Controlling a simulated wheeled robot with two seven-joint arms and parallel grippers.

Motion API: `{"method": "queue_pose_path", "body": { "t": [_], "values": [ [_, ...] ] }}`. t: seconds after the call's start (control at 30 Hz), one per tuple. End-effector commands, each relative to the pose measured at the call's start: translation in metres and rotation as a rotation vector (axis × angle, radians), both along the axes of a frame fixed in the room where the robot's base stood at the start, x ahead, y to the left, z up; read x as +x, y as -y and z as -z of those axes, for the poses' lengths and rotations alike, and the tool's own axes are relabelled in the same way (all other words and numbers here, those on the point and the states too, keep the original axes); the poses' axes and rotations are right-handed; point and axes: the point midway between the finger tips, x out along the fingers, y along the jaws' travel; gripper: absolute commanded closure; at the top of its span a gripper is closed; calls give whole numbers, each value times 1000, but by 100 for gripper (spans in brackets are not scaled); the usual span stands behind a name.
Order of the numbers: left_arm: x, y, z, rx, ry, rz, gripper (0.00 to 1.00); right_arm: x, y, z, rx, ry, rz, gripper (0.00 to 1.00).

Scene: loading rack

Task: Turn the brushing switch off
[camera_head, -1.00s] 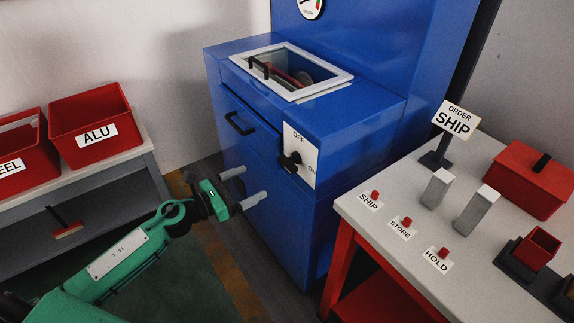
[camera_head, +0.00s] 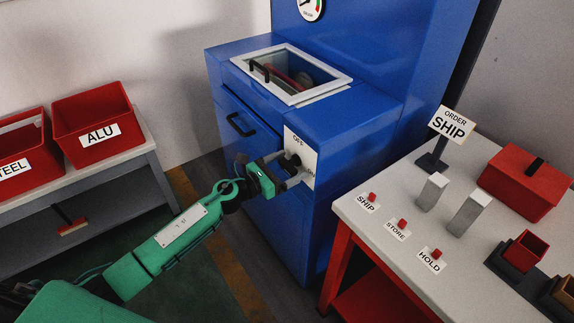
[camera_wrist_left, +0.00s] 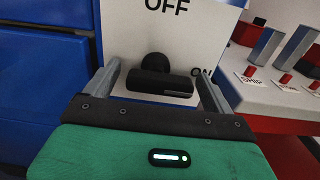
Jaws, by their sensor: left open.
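The brushing switch is a black knob (camera_wrist_left: 160,82) on a white plate (camera_wrist_left: 195,45) marked OFF at the top and ON at the right. Its handle lies roughly level, its right end toward ON. In the head view the plate (camera_head: 308,158) is on the front of the blue machine, and the knob (camera_head: 291,160) is partly hidden. My left gripper (camera_head: 290,172) is at the plate. In the left wrist view its two grey fingers (camera_wrist_left: 158,84) are open, one on each side of the knob; I cannot tell whether they touch it. My right gripper is not in view.
The blue machine (camera_head: 350,120) has a glass-topped lid (camera_head: 335,86) and a black handle (camera_head: 240,125). At right is a table (camera_head: 385,240) with SHIP, STORE and HOLD buttons. Red bins (camera_head: 95,150) stand on a shelf at left.

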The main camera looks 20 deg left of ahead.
Motion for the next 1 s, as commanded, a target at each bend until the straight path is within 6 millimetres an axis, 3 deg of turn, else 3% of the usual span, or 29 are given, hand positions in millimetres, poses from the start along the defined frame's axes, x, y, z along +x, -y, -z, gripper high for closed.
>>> {"method": "queue_pose_path", "body": {
  "t": [0.2, 0.43, 0.47, 0.8, 1.0],
  "values": [
    [0, 0, 1, 0, 0, 0, 13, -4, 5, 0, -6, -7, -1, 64],
    [0, 0, 1, -1, -1, 0, 56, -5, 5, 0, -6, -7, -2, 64],
    [0, 0, 1, -1, -1, 0, 57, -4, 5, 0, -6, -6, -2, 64],
    [0, 0, 0, -40, -33, 1, 57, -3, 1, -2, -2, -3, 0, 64],
    [0, 0, -1, -133, -106, 1, 57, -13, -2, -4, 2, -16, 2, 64]
  ]
}}
